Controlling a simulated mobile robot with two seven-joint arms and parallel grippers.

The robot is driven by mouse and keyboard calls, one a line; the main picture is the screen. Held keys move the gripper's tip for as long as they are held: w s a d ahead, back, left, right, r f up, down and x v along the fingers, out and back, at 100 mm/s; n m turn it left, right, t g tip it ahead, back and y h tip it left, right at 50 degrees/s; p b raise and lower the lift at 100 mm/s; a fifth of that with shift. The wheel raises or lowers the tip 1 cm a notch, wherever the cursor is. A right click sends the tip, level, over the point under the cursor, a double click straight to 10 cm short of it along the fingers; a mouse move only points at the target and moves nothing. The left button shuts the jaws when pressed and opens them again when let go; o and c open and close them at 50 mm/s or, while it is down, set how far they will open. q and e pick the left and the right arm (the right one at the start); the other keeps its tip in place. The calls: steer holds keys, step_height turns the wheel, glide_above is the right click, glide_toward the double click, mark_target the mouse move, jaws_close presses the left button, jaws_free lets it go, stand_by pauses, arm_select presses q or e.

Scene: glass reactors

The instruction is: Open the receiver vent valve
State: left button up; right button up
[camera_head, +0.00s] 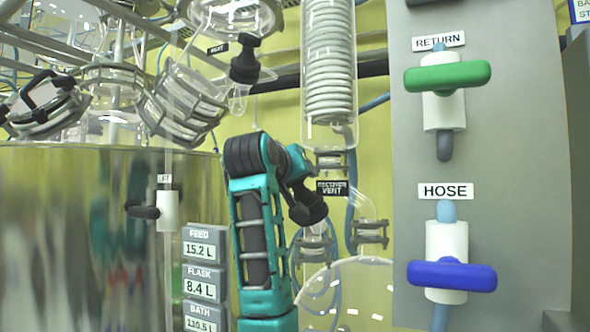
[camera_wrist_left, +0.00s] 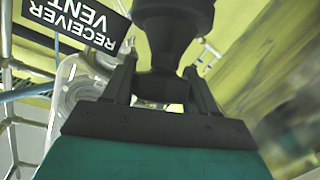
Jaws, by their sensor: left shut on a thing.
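The receiver vent valve has a black knob (camera_wrist_left: 172,30), which fills the top middle of the left wrist view. Its black "RECEIVER VENT" label (camera_wrist_left: 83,22) is beside it there and also shows in the head view (camera_head: 332,188). My left gripper (camera_wrist_left: 161,75) is shut on the knob, one finger on each side. In the head view my teal left arm rises from the bottom, and the left gripper (camera_head: 303,190) is just left of the label. The arm and wrist hide part of the valve there. I cannot tell how far the valve is turned. My right gripper is not in view.
A grey panel at right carries a green RETURN valve (camera_head: 447,77) and a blue HOSE valve (camera_head: 452,275). A glass coil condenser (camera_head: 330,65) hangs above the arm. Another black vent knob (camera_head: 245,58) is at upper left. A shiny metal vessel (camera_head: 70,240) stands at left.

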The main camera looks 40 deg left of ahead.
arm_select(q)
steer(key=shift+f, duration=0.1)
stand_by(0.3)
steer(key=o, duration=1)
steer(key=shift+c, duration=0.2)
steer(key=shift+s, duration=0.15)
steer(key=p+v, duration=0.3)
steer(key=v, duration=0.9)
steer(key=shift+s+d, duration=0.3)
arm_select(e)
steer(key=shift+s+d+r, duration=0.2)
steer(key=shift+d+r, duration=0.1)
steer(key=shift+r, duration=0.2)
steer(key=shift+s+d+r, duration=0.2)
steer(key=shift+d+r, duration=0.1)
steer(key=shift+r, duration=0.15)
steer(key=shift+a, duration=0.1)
